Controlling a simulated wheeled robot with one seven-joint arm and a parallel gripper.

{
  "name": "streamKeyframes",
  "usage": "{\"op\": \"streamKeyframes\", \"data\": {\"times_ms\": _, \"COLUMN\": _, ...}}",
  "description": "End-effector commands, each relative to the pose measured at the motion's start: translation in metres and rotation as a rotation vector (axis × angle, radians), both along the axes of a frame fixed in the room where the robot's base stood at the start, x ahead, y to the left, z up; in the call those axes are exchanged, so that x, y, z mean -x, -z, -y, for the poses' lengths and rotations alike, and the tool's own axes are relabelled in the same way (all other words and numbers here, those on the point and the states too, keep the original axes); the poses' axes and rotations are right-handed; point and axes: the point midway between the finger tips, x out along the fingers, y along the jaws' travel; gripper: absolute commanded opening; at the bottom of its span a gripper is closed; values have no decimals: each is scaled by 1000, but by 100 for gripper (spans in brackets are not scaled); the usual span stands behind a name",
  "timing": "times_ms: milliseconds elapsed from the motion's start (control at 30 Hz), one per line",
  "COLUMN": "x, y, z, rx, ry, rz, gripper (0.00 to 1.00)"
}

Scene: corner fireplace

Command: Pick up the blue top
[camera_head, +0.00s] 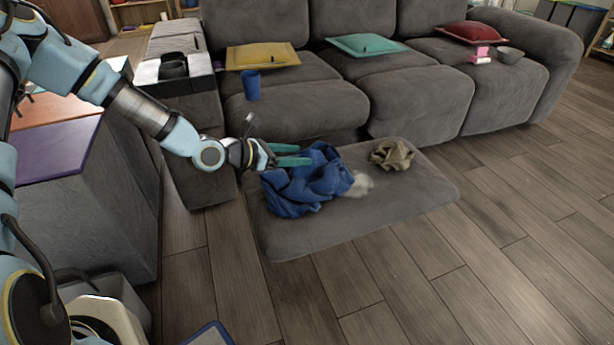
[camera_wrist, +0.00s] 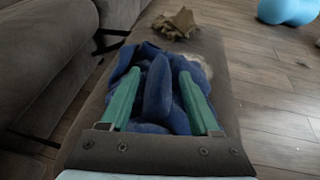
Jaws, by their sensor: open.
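The blue top (camera_head: 312,180) lies crumpled in a heap on the grey ottoman (camera_head: 410,207) in front of the sofa. In the wrist view the blue top (camera_wrist: 157,88) fills the space between and beyond the green fingers. My gripper (camera_head: 292,155) is at the top's upper left edge in the head view, with its fingers reaching over the cloth. In the wrist view my gripper (camera_wrist: 157,85) is open, one finger on each side of a raised blue fold. I cannot tell whether the fingers touch the cloth.
A crumpled tan cloth (camera_head: 392,154) and a pale whitish item (camera_head: 360,185) lie on the ottoman near the top. Behind is the grey sofa (camera_head: 425,88), with cushions, a blue cup (camera_head: 251,86) and a bowl (camera_head: 510,55). The wooden floor (camera_head: 480,270) at front right is clear.

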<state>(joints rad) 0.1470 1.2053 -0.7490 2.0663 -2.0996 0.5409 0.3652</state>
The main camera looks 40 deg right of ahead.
Motion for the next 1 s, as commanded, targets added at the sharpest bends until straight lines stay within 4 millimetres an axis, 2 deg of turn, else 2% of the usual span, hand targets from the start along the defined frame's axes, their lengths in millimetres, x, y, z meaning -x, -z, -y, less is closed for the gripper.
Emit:
{"op": "streamKeyframes", "data": {"times_ms": 200, "x": 8, "y": 13, "z": 27, "rx": 0, "ry": 1, "rz": 1, "gripper": 62}}
{"op": "streamKeyframes", "data": {"times_ms": 500, "x": 8, "y": 15, "z": 31, "rx": -1, "ry": 1, "rz": 0, "gripper": 62}}
{"op": "streamKeyframes", "data": {"times_ms": 1000, "x": 8, "y": 15, "z": 31, "rx": -1, "ry": 1, "rz": 1, "gripper": 7}}
